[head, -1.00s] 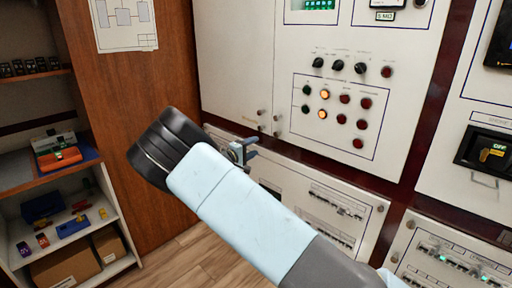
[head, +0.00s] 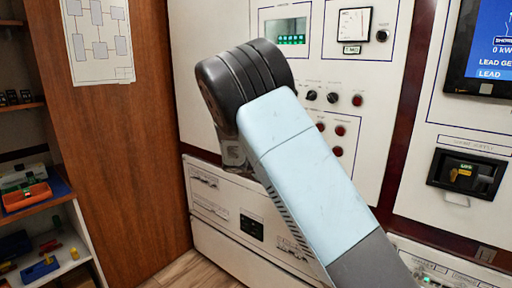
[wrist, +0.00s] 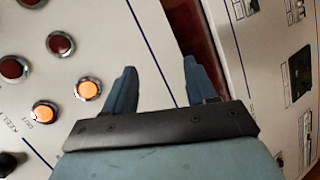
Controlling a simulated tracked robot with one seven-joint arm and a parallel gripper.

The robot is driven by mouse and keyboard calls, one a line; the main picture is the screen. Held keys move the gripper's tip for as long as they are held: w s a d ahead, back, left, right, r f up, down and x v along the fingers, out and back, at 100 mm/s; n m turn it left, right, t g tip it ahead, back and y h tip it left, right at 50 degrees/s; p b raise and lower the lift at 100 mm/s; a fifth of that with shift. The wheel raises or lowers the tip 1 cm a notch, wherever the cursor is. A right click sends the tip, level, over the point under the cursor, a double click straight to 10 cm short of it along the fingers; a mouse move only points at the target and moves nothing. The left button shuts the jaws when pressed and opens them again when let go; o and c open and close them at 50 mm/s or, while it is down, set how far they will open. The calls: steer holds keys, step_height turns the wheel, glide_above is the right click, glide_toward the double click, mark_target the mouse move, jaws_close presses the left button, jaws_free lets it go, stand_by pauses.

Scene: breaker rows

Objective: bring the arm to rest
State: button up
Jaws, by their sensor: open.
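My gripper (wrist: 158,88) shows in the wrist view with its two blue-grey fingers apart and nothing between them. It is in front of the white panel (wrist: 100,25), to the right of lit orange buttons (wrist: 88,89) and dark red buttons (wrist: 60,43). I cannot tell the gap to the panel. In the head view my arm rises from the lower right to a dark bent joint in front of the cabinet. The arm hides the gripper there.
In the head view, a breaker switch (head: 466,173) and a screen (head: 484,45) are at the right. A lower white panel (head: 215,200) with breaker rows is behind the arm. Shelves with an orange tray (head: 27,196) are at the left, beside a wooden side wall (head: 110,150).

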steer(key=s+d+r+m+g+y, duration=0.2)
steer(key=s+d+r+y, duration=0.3)
steer(key=s+d, duration=0.4)
steer(key=s+d+r+m+g+y, duration=0.2)
steer(key=s+d+r, duration=0.45)
steer(key=s, duration=0.45)
steer(key=s+r+t+y, duration=0.1)
steer(key=s+r+y, duration=0.1)
steer(key=s, duration=0.9)
steer(key=s+r+m+t+y, duration=0.1)
steer(key=s+r+t+y, duration=0.1)
steer(key=s, duration=1)
steer(key=shift+s+a+r, duration=0.25)
steer(key=shift+a+r, duration=0.1)
